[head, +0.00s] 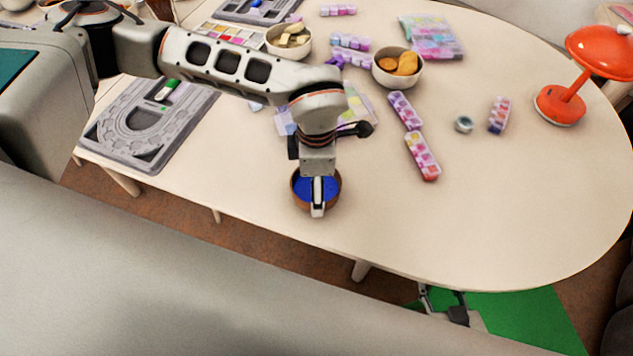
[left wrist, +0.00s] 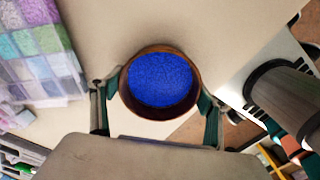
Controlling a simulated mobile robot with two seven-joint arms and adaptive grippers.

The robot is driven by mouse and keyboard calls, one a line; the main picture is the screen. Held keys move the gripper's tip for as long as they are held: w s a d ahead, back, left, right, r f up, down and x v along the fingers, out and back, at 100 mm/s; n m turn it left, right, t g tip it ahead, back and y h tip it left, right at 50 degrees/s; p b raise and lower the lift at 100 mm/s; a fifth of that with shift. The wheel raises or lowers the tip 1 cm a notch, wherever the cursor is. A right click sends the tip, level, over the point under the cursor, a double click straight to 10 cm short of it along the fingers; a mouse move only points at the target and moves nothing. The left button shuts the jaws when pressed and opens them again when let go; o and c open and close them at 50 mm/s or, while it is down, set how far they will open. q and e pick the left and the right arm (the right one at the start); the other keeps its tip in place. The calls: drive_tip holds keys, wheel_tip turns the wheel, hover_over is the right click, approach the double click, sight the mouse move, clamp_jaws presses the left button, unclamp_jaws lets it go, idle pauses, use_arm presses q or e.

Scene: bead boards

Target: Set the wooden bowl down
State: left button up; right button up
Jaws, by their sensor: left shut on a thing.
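The brown wooden bowl (head: 296,202) holds blue beads and is near the table's front edge in the head view. My left gripper (head: 317,196) is shut on it from above, with one finger visible in front of the bowl. In the left wrist view the bowl (left wrist: 127,104) sits level between the two fingers of my left gripper (left wrist: 156,108), one at each side. I cannot tell whether its base touches the table or hangs just above it. My right gripper (head: 441,304) shows in part at the bottom of the head view, below the table edge; its opening is unclear.
The pale table (head: 400,235) is clear around the bowl. A grey bead board (head: 112,130) lies at left. Two bowls (head: 384,78) (head: 273,46), bead boxes (head: 421,157) and a red lamp (head: 568,87) stand farther back. A green mat (head: 530,315) lies below the front edge.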

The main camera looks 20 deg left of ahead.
use_arm(q)
drive_tip(key=o, duration=1.2)
drive_tip(key=shift+f, duration=0.15)
drive_tip(key=shift+r, duration=0.3)
wheel_tip(320, 180, up, 12)
drive_tip(key=shift+f+p, duration=0.1)
drive_tip(key=shift+p, duration=0.25)
